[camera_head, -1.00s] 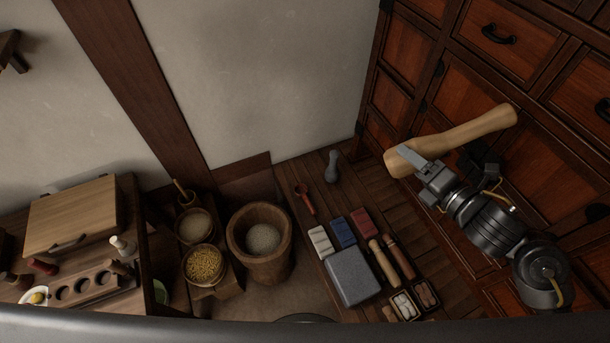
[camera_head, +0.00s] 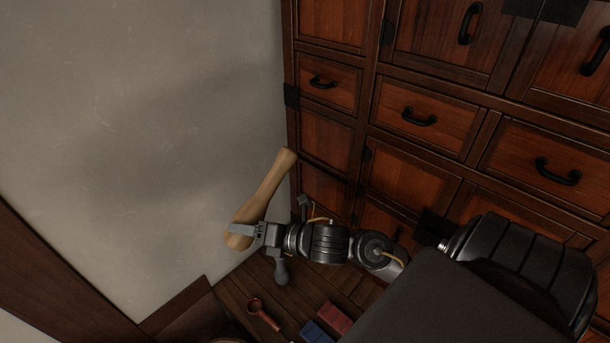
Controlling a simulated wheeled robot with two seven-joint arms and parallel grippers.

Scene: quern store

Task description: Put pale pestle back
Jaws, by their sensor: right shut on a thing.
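The pale pestle (camera_head: 268,190) is a long, light wooden piece with thick ends and a narrower middle. My right gripper (camera_head: 243,231) is shut on it near its lower end. The pestle is tilted, its upper end leaning right in front of the wall's corner with the cabinet. It is held above the dark wooden floor boards. My left gripper is not in view.
A drawer cabinet (camera_head: 385,85) with black handles fills the right. A plain wall (camera_head: 130,120) is at left. Below the gripper are a grey bottle-shaped object (camera_head: 282,273), a red scoop (camera_head: 262,314), a red block (camera_head: 334,318) and a blue block (camera_head: 315,332).

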